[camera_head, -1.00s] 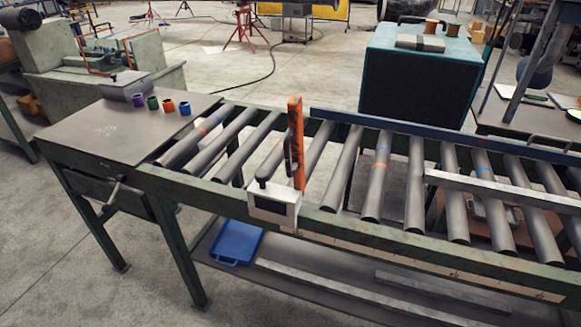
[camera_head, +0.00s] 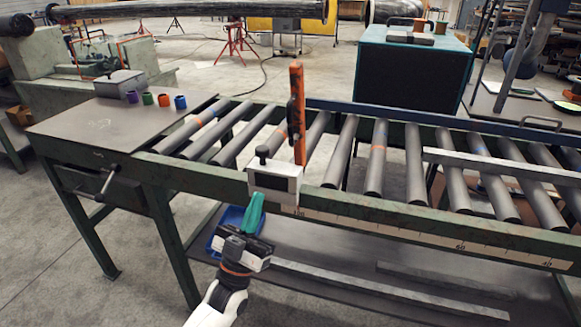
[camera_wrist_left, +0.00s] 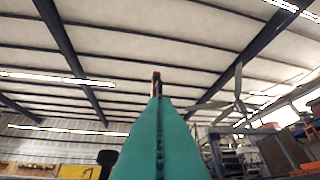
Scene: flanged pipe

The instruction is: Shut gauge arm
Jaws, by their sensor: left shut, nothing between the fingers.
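The orange gauge arm (camera_head: 298,112) stands upright above the roller conveyor, beside a white gauge box with a dark screen (camera_head: 274,182) on the conveyor's front rail. A black knob (camera_head: 262,152) sits on the box. My left gripper (camera_head: 256,205), with green fingers, is shut and empty, just below and in front of the box, pointing up. In the left wrist view its shut green fingers (camera_wrist_left: 158,115) fill the lower middle, and the tip of the gauge arm (camera_wrist_left: 155,84) shows just past them. My right gripper is not in view.
A roller conveyor with a green front rail (camera_head: 400,232) runs to the right. A flat metal table (camera_head: 110,125) with several small coloured cups adjoins on the left. A blue tray (camera_head: 232,218) lies on the lower shelf, partly behind my gripper. A long metal bar (camera_head: 500,165) lies across the rollers.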

